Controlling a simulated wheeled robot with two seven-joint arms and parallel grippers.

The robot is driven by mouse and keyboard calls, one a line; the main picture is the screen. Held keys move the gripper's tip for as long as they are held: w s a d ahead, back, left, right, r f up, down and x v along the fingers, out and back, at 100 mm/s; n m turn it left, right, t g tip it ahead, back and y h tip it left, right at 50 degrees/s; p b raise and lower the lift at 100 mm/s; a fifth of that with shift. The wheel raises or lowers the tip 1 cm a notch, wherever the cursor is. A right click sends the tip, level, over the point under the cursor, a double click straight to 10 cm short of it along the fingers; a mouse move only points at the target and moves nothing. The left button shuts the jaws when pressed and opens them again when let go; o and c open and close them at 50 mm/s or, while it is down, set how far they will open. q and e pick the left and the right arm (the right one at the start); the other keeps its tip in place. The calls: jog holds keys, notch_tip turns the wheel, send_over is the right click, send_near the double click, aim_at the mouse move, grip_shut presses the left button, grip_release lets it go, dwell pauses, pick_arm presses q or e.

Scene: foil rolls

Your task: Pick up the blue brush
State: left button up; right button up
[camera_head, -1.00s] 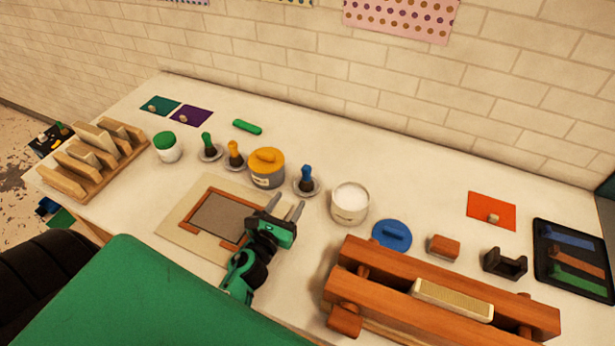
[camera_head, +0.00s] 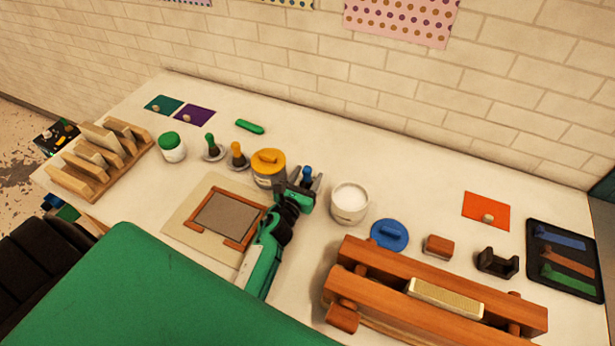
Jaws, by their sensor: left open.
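The blue brush (camera_head: 307,173) stands upright with its blue handle up, on a small dish mostly hidden by my gripper. My left gripper (camera_head: 306,180) is open, with its fingers around or just beside the brush handle. I cannot tell whether the fingers touch it. My right gripper is not in view.
A yellow-lidded pot (camera_head: 268,165) stands close left of the gripper, and an open white pot (camera_head: 350,202) close right. A wooden press (camera_head: 430,270) fills the front right. A framed screen (camera_head: 228,214) lies left of my arm.

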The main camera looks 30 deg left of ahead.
pick_arm(q)
jog(key=shift+w, duration=0.25)
jog(key=shift+c, duration=0.2)
jog(key=c, duration=1)
jog(key=shift+c, duration=0.2)
notch_tip(320, 180, up, 12)
jog(key=p, duration=0.4)
jog(key=shift+f, duration=0.25)
notch_tip(320, 180, up, 8)
jog(key=p, duration=0.1)
jog(key=shift+r, duration=0.25)
